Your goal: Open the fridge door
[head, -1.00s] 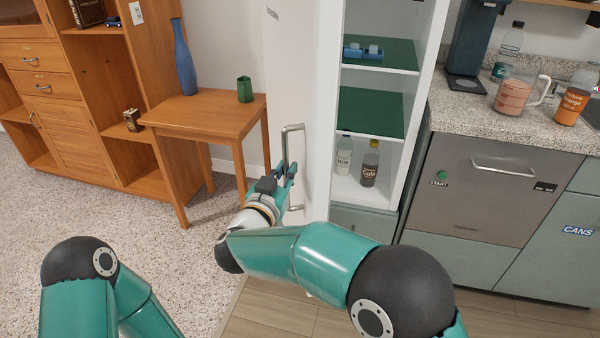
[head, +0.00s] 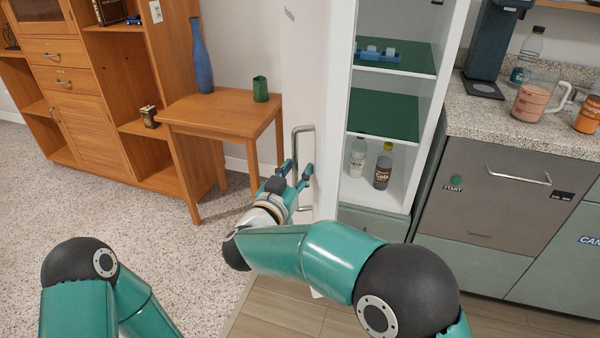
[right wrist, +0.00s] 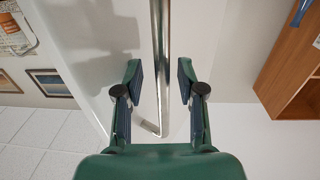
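The white fridge door (head: 322,90) stands swung open, its edge and handle side toward me in the head view. Its metal bar handle (head: 297,148) runs upright. Shelves inside the fridge (head: 385,113) show to the right of the door. My right gripper (head: 296,172) is at the handle. In the right wrist view the handle (right wrist: 160,60) passes between the two fingers of the gripper (right wrist: 160,85), which are apart with a gap on each side of the bar. My left gripper is out of view; only part of my left arm shows.
A wooden side table (head: 225,113) with a blue vase (head: 202,58) and a green cup (head: 260,89) stands left of the door. A counter and dishwasher (head: 495,190) stand right of the fridge. Carpet at lower left is clear.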

